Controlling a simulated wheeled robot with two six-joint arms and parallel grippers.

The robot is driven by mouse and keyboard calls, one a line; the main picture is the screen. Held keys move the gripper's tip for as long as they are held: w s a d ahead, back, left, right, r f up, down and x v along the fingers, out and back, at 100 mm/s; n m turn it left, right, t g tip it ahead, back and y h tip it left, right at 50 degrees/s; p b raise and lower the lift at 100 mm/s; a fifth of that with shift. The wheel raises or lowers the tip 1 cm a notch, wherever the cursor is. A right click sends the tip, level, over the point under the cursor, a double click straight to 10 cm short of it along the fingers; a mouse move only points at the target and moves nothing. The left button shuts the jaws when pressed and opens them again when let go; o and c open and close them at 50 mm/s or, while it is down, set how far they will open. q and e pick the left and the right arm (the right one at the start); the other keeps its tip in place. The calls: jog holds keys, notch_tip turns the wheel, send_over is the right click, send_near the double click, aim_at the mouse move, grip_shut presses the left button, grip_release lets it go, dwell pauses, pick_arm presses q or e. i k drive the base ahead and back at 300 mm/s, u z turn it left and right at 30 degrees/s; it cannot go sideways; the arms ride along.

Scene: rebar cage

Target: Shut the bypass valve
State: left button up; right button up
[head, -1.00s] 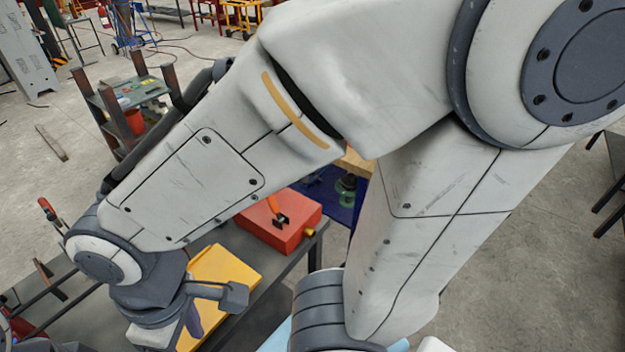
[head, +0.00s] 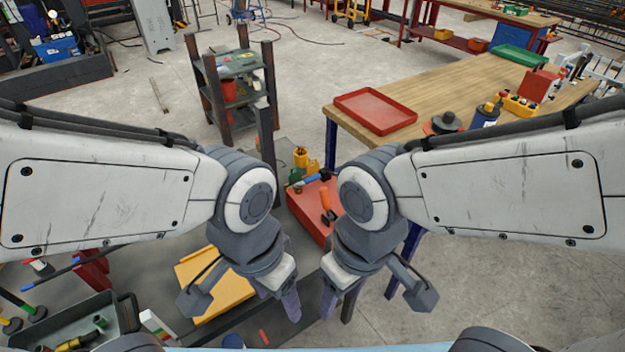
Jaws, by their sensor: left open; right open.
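The handle stands tilted; I cannot tell for sure that this is the bypass valve. My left gripper (head: 287,300) points down in front of the box, to its lower left, open and empty. My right gripper (head: 333,298) points down in front of the box, just right of the left one, open and empty. My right wrist hides part of the box's right side.
A yellow case (head: 215,287) lies on the bench beside my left gripper. A grey tool tray (head: 75,325) is at the lower left. A wooden table (head: 440,88) with a red tray (head: 375,111) stands behind on the right. A small shelf cart (head: 240,95) stands at the back.

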aim_at(318, 176)
jog(key=u, duration=0.05)
jog(key=k, duration=1.3)
jog(key=z, duration=0.55)
jog(key=i, duration=0.6)
jog(key=z, duration=0.65)
jog(key=i, duration=0.7)
jog(key=u, duration=0.9)
jog(key=i, duration=0.7)
jog(key=u, duration=0.75)
